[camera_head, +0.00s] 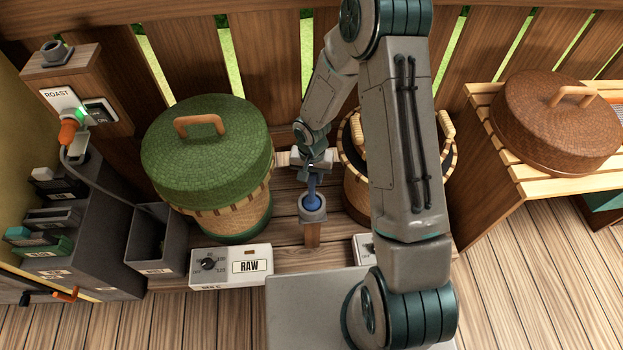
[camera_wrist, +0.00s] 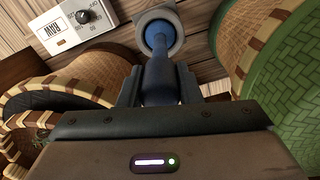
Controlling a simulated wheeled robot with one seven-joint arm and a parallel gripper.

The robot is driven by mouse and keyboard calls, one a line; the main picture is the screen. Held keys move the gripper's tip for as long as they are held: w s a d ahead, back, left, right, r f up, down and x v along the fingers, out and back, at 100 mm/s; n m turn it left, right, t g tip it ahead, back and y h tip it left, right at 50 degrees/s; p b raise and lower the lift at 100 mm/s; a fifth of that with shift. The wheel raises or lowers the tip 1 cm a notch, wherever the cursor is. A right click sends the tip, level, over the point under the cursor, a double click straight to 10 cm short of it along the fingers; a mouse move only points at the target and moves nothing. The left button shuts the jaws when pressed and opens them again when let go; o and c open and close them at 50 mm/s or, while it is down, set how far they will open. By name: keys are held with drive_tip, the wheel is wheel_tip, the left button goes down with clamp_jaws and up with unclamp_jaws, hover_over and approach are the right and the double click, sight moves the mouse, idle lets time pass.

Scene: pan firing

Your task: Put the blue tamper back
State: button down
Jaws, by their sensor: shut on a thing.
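The blue tamper (camera_head: 313,186) stands roughly upright in the middle of the bench, and it also shows in the wrist view (camera_wrist: 157,68). My gripper (camera_head: 314,168) is shut on its handle, with one finger on each side in the wrist view (camera_wrist: 158,88). The tamper's blue lower end lies within the outline of a grey cup-like holder (camera_head: 313,216), which shows as a grey rim in the wrist view (camera_wrist: 177,24). I cannot tell how deep it sits or whether it touches the bottom.
A basket (camera_head: 233,218) with a green lid (camera_head: 206,142) stands close left. An open basket (camera_head: 355,190) stands close right, partly behind my arm. A brown lid (camera_head: 550,120) lies on the slatted table at right.

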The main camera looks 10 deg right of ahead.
drive_tip(key=shift+f, duration=0.7)
drive_tip(key=shift+f+b, duration=0.15)
drive_tip(key=shift+b, duration=0.15)
drive_tip(key=c, duration=1)
unclamp_jaws()
drive_tip(key=shift+c, duration=0.2)
drive_tip(key=shift+p, duration=0.3)
